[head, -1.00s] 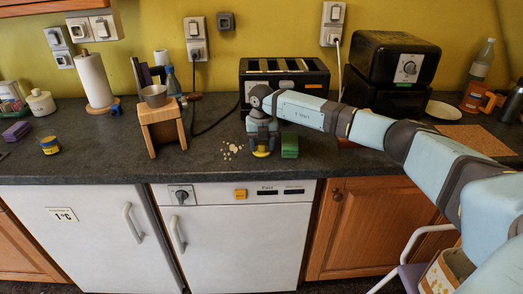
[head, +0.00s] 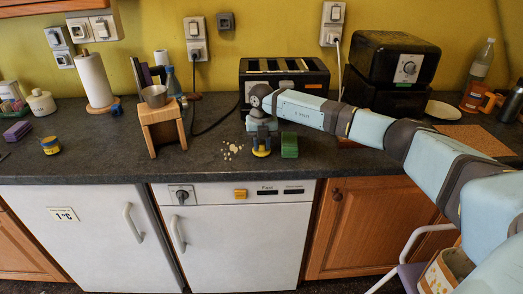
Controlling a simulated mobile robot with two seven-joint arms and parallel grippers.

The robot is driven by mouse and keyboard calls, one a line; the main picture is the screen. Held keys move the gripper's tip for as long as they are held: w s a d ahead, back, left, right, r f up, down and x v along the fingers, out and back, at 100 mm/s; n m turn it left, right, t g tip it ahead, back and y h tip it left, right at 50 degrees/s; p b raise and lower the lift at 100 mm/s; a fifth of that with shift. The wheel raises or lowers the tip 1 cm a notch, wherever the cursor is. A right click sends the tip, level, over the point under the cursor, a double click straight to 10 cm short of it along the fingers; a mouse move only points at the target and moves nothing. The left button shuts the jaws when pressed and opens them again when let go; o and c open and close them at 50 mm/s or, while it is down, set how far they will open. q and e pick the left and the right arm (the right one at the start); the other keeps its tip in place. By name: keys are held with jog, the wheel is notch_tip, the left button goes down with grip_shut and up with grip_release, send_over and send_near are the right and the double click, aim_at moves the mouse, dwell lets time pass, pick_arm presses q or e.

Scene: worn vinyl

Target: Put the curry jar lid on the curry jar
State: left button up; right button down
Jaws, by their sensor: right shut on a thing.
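A small blue-and-yellow jar (head: 51,146), which I take for the curry jar, stands on the dark counter at the far left. My right gripper (head: 261,149) points down at the counter in front of the toaster and is shut on a small yellow thing (head: 261,153), which I take for the curry jar lid. The fingers partly hide it, and I cannot tell whether it still touches the counter. The jar is well to the left of this gripper. My left gripper is not in view.
A purple block (head: 17,131) lies left of the jar.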

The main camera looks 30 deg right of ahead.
jog(key=shift+r, duration=0.2)
jog(key=shift+r, duration=0.1)
jog(key=shift+r+p, duration=0.15)
jog(key=shift+p, duration=0.15)
jog(key=shift+r+p, duration=0.5)
jog(key=shift+r, duration=0.15)
jog(key=shift+r+p, duration=0.6)
jog(key=shift+r, duration=0.3)
jog(key=shift+a, duration=0.1)
